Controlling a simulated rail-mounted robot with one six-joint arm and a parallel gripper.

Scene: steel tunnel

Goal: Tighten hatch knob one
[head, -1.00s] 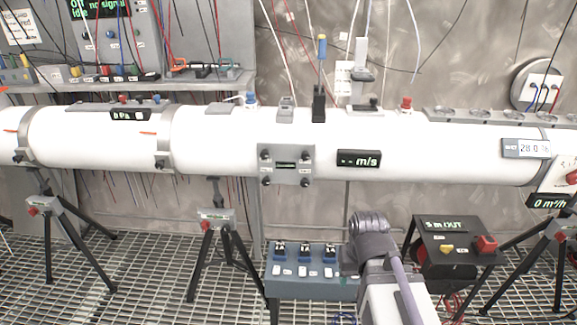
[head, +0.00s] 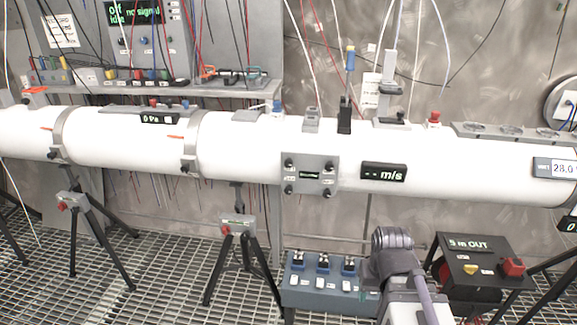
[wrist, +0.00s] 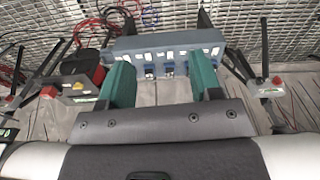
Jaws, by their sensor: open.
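The grey hatch plate (head: 309,182) sits on the front of the white pipe, mid-picture in the head view. It has dark knobs at its corners: upper left (head: 289,164), upper right (head: 329,166), lower left (head: 288,189) and lower right (head: 327,191). Its small labels are too blurred to tell which is knob one. My gripper (wrist: 161,82) is open and empty in the wrist view, its two green fingers apart. It points toward the blue-grey switch box on the floor side. In the head view my arm is below and right of the hatch, and its fingers are hidden.
The switch box (head: 312,297) stands below the hatch, with a black box (head: 480,262) marked "5 m OUT" to its right. Tripods (head: 238,228) support the pipe (head: 240,150). A dark-handled tool (head: 345,110) stands on the pipe. The pipe front around the hatch is clear.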

